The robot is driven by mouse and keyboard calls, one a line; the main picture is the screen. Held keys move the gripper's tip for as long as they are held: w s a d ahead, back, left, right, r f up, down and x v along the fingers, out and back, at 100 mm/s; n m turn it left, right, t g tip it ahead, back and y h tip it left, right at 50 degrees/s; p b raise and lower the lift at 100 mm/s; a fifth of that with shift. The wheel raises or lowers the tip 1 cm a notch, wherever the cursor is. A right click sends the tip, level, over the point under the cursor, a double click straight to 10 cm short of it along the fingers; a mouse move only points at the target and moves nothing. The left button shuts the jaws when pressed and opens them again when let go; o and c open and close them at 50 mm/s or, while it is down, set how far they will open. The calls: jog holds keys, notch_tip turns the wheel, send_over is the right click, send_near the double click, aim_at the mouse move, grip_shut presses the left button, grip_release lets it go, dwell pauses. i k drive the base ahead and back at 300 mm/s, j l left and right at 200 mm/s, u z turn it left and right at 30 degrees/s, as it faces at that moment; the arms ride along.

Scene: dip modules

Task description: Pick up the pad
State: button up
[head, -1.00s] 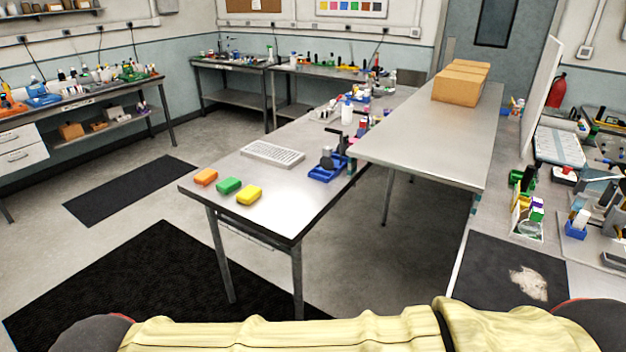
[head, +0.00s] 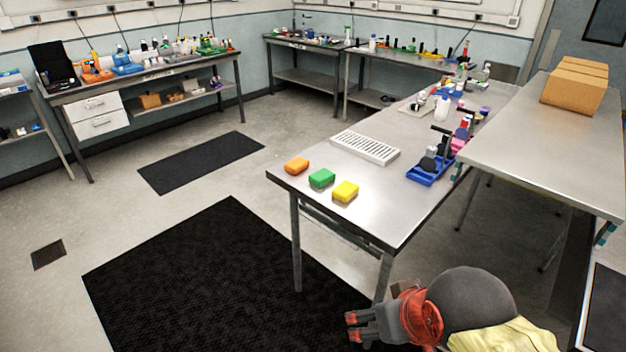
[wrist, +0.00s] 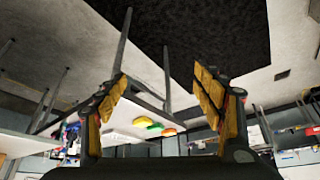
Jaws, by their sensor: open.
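Three small block-shaped pads lie in a row on the near end of the metal table: an orange pad (head: 297,165), a green pad (head: 321,178) and a yellow pad (head: 345,191). I cannot tell which one the task means. In the head view my gripper (head: 350,325) is low, in front of the table's near end and apart from the pads. The wrist view looks upside down. There my gripper (wrist: 160,82) has its yellow-lined fingers wide apart with nothing between them. The green pad (wrist: 155,126) shows small and far off there, between its neighbours.
The metal table (head: 392,212) also bears a white slotted tray (head: 365,148) and a blue holder (head: 428,173) with tools. A higher table (head: 545,135) with cardboard boxes (head: 575,88) stands at right. Dark mats (head: 210,275) lie on open floor at left.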

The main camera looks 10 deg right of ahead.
aim_at(323, 177)
jog(key=i+j+z, duration=0.2)
jog(key=i, duration=0.4)
jog(key=i+j+z, duration=0.2)
jog(key=i+j, duration=0.15)
jog(key=i, duration=0.25)
jog(key=i+j+z, duration=0.25)
jog(key=i+j, duration=0.2)
jog(key=i, duration=0.1)
